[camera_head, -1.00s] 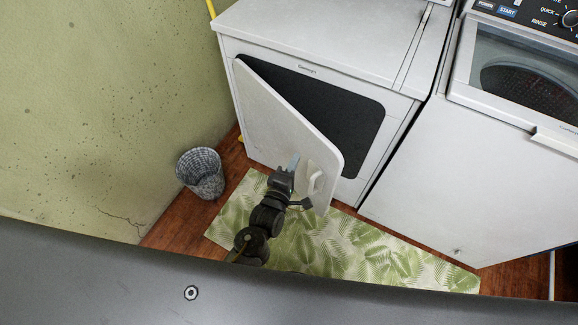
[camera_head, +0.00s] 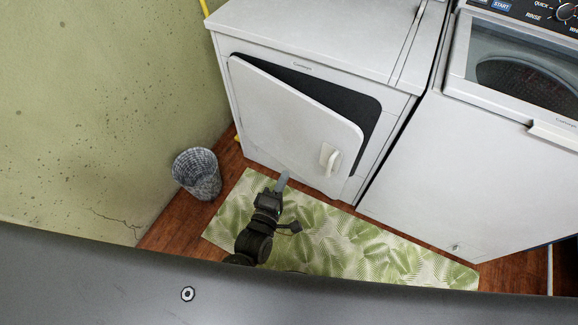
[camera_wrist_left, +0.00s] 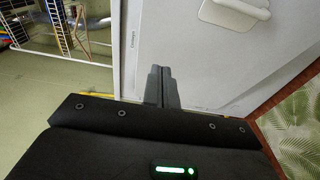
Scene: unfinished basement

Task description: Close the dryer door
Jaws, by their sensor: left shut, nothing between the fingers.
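The white dryer (camera_head: 315,40) stands against the green wall. Its door (camera_head: 290,110) is partly open, hinged on the left, with a dark gap along its top and right edges. A white handle (camera_head: 329,159) is near the door's right edge; it also shows in the left wrist view (camera_wrist_left: 243,8). My left gripper (camera_head: 283,178) is below and left of the handle, in front of the door's lower part. Its fingers are shut and empty. In the left wrist view, the fingertips (camera_wrist_left: 158,70) point toward the door face; I cannot tell whether they touch it. My right gripper is not in view.
A white washer (camera_head: 470,165) stands close to the dryer's right. A grey wicker basket (camera_head: 197,174) is on the wooden floor near the wall. A leaf-patterned mat (camera_head: 380,250) lies in front of the machines, with nothing standing on it.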

